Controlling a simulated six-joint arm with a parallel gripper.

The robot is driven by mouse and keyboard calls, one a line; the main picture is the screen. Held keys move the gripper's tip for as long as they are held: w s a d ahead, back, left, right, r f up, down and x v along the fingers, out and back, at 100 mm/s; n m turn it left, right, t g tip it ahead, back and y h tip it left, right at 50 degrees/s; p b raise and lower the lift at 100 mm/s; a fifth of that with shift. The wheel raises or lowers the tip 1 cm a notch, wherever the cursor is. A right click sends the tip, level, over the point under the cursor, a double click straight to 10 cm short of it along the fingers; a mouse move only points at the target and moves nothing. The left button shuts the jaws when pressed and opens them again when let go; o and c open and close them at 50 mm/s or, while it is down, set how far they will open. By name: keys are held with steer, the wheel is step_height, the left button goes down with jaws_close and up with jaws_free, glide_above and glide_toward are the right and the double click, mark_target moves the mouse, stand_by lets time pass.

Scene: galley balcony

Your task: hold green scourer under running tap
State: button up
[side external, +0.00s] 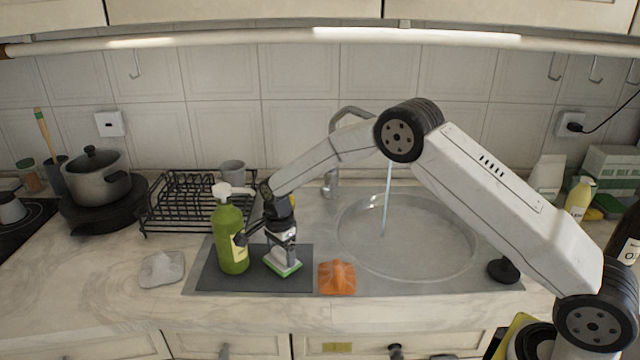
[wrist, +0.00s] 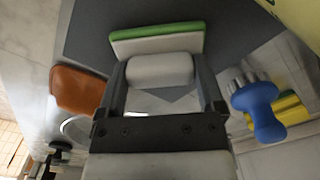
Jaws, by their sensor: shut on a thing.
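The green scourer (side external: 284,267) is a pale block with a green layer, low over the dark mat left of the sink. My gripper (side external: 282,243) is above it and shut on its pale, rounded upper part. In the wrist view the scourer (wrist: 155,32) shows its green edge beyond the fingers of my gripper (wrist: 162,80). I cannot tell whether it touches the mat. The tap (side external: 331,182) stands behind the sink, partly hidden by my arm. A thin stream of water (side external: 386,200) runs into the round basin (side external: 440,265), to the right of my gripper.
A grey cloth (side external: 161,269) lies farther left. A black dish rack (side external: 180,205) is behind. A black plug (side external: 503,270) sits right of the basin.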

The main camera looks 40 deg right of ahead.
steer(key=shift+r, duration=0.4)
steer(key=s+r, duration=1.1)
steer(key=s, duration=0.3)
steer(key=shift+d+r, duration=0.3)
steer(key=shift+d, duration=0.1)
steer(key=shift+f, duration=0.1)
steer(key=s+d+f+n, duration=0.3)
steer(key=f+n, duration=0.2)
steer(key=n, duration=1.3)
steer(key=shift+d, duration=0.2)
